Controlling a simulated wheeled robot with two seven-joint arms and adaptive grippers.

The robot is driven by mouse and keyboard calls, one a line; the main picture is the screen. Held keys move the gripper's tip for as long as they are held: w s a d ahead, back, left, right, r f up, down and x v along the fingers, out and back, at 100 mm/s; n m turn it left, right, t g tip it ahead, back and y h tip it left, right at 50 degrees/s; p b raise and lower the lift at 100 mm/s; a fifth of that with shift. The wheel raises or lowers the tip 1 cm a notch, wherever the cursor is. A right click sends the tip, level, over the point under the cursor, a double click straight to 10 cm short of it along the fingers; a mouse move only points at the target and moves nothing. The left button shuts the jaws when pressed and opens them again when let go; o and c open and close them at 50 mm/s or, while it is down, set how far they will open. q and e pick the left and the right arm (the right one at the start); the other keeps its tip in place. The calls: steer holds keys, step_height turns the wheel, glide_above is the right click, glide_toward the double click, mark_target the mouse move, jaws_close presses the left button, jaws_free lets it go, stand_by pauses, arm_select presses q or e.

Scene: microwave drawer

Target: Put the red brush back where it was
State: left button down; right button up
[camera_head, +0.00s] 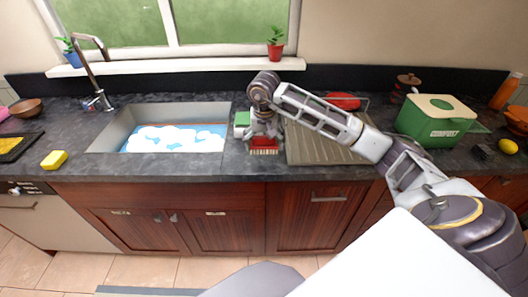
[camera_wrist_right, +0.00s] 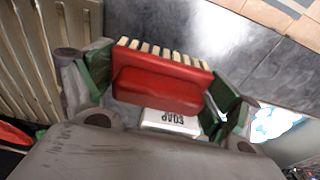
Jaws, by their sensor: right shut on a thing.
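The red brush (camera_head: 264,142) with pale bristles is in my right gripper (camera_head: 263,134), close to the counter between the sink and the ribbed drainboard. I cannot tell whether the bristles touch the counter. In the right wrist view, the red brush (camera_wrist_right: 160,90) sits between the green-padded fingers of my right gripper (camera_wrist_right: 163,82), bristles facing away from the palm. A green and white soap container (camera_head: 241,119) stands just left of the gripper; its white part labelled SOAP (camera_wrist_right: 171,122) shows beyond the brush in the wrist view. My left gripper is out of view.
The sink (camera_head: 130,115) with foamy water lies to the left and the drainboard (camera_head: 305,153) to the right, with a red item (camera_head: 343,101) at its back. A green compost bin (camera_head: 436,117) stands farther right. A yellow sponge (camera_head: 54,159) lies far left.

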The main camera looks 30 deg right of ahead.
mark_target(264, 151)
steer(key=shift+f, duration=2.05)
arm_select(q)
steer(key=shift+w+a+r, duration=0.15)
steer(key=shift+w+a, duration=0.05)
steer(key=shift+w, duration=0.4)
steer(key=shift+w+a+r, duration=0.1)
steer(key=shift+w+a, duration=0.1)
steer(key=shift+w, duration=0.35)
